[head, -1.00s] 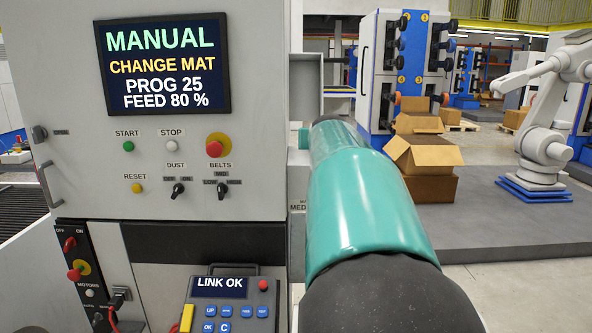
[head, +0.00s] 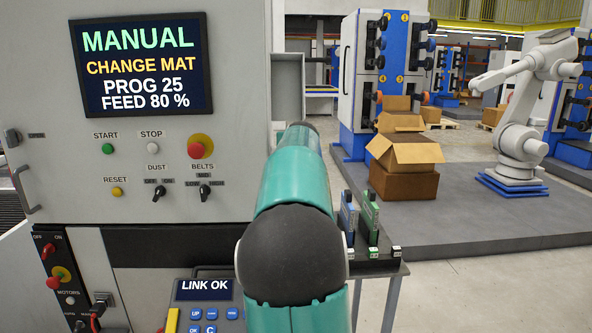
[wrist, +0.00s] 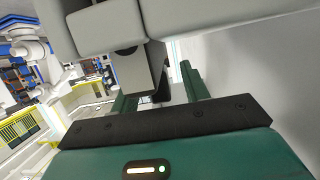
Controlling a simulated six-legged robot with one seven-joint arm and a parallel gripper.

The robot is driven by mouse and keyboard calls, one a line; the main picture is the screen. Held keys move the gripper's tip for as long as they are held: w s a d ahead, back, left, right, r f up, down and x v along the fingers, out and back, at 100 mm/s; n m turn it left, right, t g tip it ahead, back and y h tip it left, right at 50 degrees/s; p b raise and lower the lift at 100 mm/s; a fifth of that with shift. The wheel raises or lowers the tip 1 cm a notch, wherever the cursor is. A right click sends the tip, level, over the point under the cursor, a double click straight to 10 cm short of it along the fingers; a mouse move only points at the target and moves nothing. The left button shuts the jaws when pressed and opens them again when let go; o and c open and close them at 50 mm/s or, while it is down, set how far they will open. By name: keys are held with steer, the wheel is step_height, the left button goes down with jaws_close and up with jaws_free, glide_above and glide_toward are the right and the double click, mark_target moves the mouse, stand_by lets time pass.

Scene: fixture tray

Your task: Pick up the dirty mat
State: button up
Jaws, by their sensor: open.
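No thing that I can clearly tell is the dirty mat shows in either view. The machine's screen (head: 143,66) reads "CHANGE MAT". In the head view my teal arm stands in front of the machine's right edge and hides part of it; my gripper does not show there. In the wrist view my gripper (wrist: 158,84) has its two teal fingers apart. A grey block (wrist: 138,76) with dark parts shows around and beyond the fingers; I cannot tell whether they touch it.
A rack (head: 377,262) on a small table right of my arm holds a blue upright piece (head: 348,222) and a green one (head: 369,215). The machine's control panel (head: 150,165) fills the left. Cardboard boxes (head: 405,152) and a white robot arm (head: 520,130) stand farther back.

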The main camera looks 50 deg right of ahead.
steer(key=shift+w+d+f, duration=0.15)
steer(key=shift+w+d, duration=0.25)
steer(key=shift+d, duration=0.1)
jaws_close()
